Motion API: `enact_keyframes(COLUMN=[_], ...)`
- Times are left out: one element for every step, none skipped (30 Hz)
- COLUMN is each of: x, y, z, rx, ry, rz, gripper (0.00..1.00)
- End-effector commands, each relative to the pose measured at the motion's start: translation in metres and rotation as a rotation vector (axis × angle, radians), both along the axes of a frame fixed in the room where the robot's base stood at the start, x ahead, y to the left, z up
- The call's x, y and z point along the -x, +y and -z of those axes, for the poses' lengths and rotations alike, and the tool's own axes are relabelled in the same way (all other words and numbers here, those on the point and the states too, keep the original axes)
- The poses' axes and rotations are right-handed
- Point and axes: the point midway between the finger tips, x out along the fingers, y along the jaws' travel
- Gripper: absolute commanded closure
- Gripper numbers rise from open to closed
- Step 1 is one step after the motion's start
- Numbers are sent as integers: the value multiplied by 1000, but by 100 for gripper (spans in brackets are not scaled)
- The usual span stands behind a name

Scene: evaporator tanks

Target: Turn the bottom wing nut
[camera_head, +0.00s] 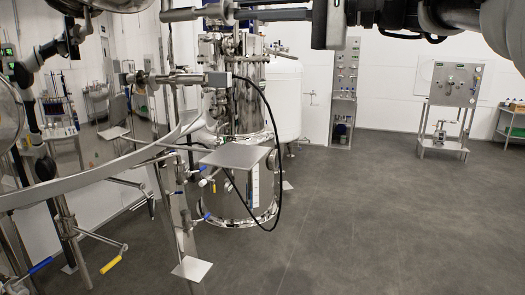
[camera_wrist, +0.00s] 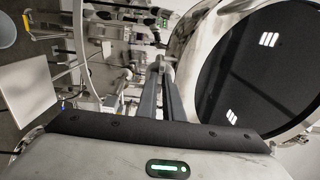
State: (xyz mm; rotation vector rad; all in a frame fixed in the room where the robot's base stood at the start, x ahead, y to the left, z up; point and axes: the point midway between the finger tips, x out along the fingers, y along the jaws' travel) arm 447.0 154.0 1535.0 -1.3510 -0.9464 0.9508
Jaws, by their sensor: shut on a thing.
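My gripper (camera_wrist: 162,78) reaches forward in the wrist view, its two dark fingers close together and shut on a small metal wing nut (camera_wrist: 158,66) at the rim of a round tank opening. The wing nut's wings are partly hidden between the fingertips, so its exact angle is hard to tell. In the head view my gripper (camera_head: 240,14) comes in from the right along the top edge. Its fingers end at metal fittings there, where the nut itself is too small to make out.
A large round dark glass (camera_wrist: 260,70) in a metal rim lies right of the fingers. A steel tank (camera_head: 245,185) with a hanging black cable stands below my arm. Pipes with blue and yellow valve handles (camera_head: 110,264) fill the left.

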Motion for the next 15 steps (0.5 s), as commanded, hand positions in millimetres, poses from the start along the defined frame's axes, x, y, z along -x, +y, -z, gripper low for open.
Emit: enact_keyframes(x=[0,0,0,0,0,0,0,0,0,0,0,0,0,0,0], y=[0,0,0,0,0,0,0,0,0,0,0,0,0,0,0], z=[3,4,5,5,4,4,3,3,2,1,1,0,0,0,0], rx=[8,15,25,33,41,51,57,61,64,67,67,67,67,67,67], ry=[-19,-39,-70,-92,-114,-140,-156,-167,-178,-181,-183,-183,-182,-182,-181], rz=[-1,-1,-1,-1,-1,0,0,0,0,0,0,0,0,0,0], gripper=[100,100,100,100,100,100,100,100,100,100,100,100,100,100,100])
